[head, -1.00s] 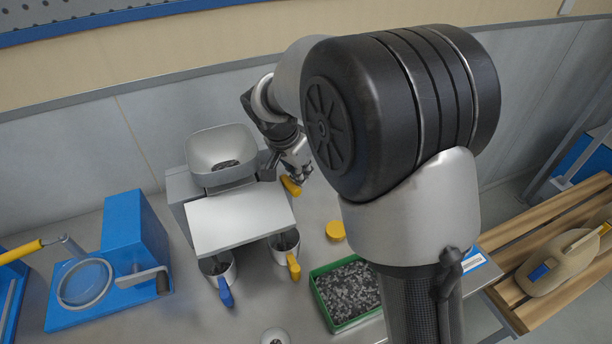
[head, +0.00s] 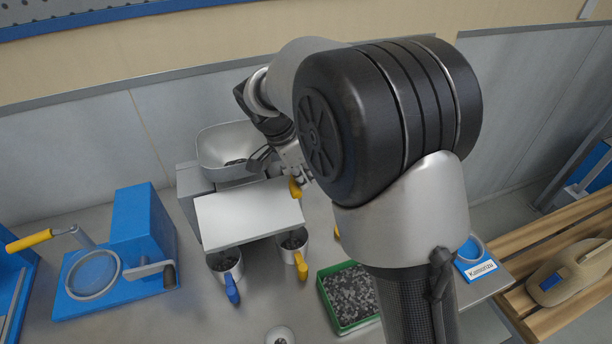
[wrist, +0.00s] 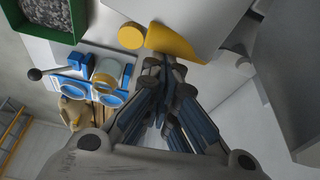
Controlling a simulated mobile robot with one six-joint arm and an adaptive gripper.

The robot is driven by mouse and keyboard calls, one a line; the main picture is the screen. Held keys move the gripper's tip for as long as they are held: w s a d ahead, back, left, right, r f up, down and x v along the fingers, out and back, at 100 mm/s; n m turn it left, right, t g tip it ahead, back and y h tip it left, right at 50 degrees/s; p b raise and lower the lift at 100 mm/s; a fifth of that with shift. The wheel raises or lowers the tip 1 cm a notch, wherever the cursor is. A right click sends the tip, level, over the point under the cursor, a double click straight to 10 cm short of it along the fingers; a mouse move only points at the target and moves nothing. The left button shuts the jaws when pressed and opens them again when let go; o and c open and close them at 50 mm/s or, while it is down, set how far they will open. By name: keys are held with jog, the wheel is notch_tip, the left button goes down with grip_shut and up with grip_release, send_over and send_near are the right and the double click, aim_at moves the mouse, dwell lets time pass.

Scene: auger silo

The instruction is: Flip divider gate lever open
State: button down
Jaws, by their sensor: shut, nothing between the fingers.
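The yellow lever (head: 295,188) sticks out at the right side of the silo machine, beside its white plate (head: 248,216). In the wrist view the lever (wrist: 174,43) is a tapered yellow piece just beyond my fingertips. My gripper (head: 302,176) is shut and empty. It is right at the lever in the head view, partly hidden by my arm. In the wrist view my fingertips (wrist: 164,66) are at the lever's near edge; I cannot tell whether they touch it. The lever's pivot is hidden.
A grey hopper bowl (head: 228,145) tops the machine. Below the plate stand a blue-handled cup (head: 225,263) and a yellow-handled cup (head: 292,246), both holding dark pieces. A green tray (head: 348,323) of dark granules lies at front right. A blue cranked device (head: 142,232) stands left.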

jog(key=w+d, duration=0.1)
jog(key=d, duration=0.3)
jog(key=w+p+v, duration=0.1)
jog(key=p+v, duration=0.1)
jog(key=v, duration=0.8)
jog(key=shift+s+a+p, duration=0.15)
jog(key=shift+s+p, duration=0.25)
jog(key=s+d+r+n+t+y, duration=0.1)
jog(key=s+d+r+n, duration=0.3)
jog(key=s, duration=0.4)
jog(key=s+d+r+n+y, duration=0.1)
jog(key=s+d+r+n, duration=0.2)
jog(key=s, duration=0.5)
jog(key=s+d+f+n+t, duration=0.1)
jog(key=s+n, duration=0.2)
jog(key=s, duration=0.3)
jog(key=s+d+f+n+t+y, duration=0.1)
jog(key=s+f+n, duration=0.1)
jog(key=s+n, duration=0.2)
jog(key=s, duration=0.3)
jog(key=shift+s+f+y, duration=0.3)
jog(key=shift+s+f, duration=0.05)
